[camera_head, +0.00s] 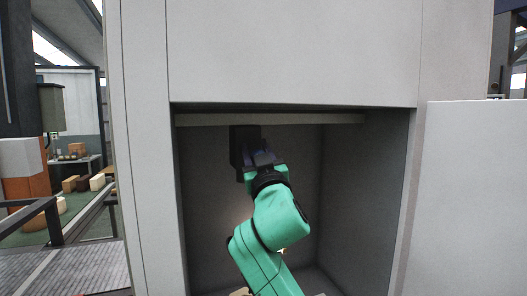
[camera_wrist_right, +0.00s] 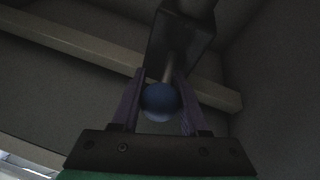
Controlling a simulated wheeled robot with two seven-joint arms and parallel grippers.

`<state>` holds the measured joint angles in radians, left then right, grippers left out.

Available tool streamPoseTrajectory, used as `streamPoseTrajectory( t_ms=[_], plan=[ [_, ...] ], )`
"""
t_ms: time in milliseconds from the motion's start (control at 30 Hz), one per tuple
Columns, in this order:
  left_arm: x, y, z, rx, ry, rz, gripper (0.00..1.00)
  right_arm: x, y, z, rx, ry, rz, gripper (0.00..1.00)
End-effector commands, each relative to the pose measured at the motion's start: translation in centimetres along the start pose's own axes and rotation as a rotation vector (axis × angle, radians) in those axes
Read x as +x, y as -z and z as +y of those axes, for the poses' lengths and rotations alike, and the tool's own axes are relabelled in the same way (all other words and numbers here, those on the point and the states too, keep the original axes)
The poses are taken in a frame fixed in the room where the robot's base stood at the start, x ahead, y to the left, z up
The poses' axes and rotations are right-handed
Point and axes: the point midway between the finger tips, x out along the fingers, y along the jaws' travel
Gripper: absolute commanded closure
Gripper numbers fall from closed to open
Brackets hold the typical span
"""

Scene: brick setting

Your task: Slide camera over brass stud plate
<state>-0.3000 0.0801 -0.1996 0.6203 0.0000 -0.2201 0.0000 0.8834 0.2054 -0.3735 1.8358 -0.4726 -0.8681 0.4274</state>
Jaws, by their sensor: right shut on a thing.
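My right gripper (camera_head: 258,158) reaches up inside an open recess, beside a dark box-shaped body (camera_head: 241,145) near the recess's top left. In the right wrist view the gripper's purple fingers (camera_wrist_right: 160,98) are closed around a blue ball-shaped knob (camera_wrist_right: 160,101). The knob sits at the end of a short rod (camera_wrist_right: 168,70) that comes from the dark box. I cannot tell whether this box is the camera. My left gripper is not in view.
The recess sits in a pale cabinet (camera_head: 290,50), with side walls close on both sides. A pale rail (camera_head: 330,118) runs across its top, and also crosses the wrist view (camera_wrist_right: 75,42). A pale panel (camera_head: 470,190) stands at the right. Free room lies right of my arm.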

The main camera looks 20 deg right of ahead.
Motion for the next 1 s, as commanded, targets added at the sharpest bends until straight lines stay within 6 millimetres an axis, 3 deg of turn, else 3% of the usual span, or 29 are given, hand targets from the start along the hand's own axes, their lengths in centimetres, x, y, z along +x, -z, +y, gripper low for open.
streamPoseTrajectory(
  t_ms=[200, 233, 300, 667, 767, 1000],
  plan=[
    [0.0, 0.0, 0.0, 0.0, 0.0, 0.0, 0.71, 0.0, 0.0, -0.2, 0.003, 0.005, 0.001, 1.0],
    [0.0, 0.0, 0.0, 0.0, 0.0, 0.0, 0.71, 0.0, 0.0, -0.2, 0.003, 0.005, 0.001, 0.44],
    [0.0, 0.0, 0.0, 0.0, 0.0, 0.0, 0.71, 0.0, 0.0, -0.1, 0.003, 0.005, 0.0, 0.27],
    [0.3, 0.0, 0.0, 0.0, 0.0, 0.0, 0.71, -0.4, -0.2, -0.1, 0.003, 0.003, 0.0, 0.27],
    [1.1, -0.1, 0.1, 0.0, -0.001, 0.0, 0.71, -1.6, -0.4, -0.2, 0.004, 0.004, 0.001, 0.27],
    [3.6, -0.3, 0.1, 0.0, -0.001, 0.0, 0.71, -6.8, -0.6, -0.3, 0.004, 0.005, 0.002, 0.27]
  ],
)
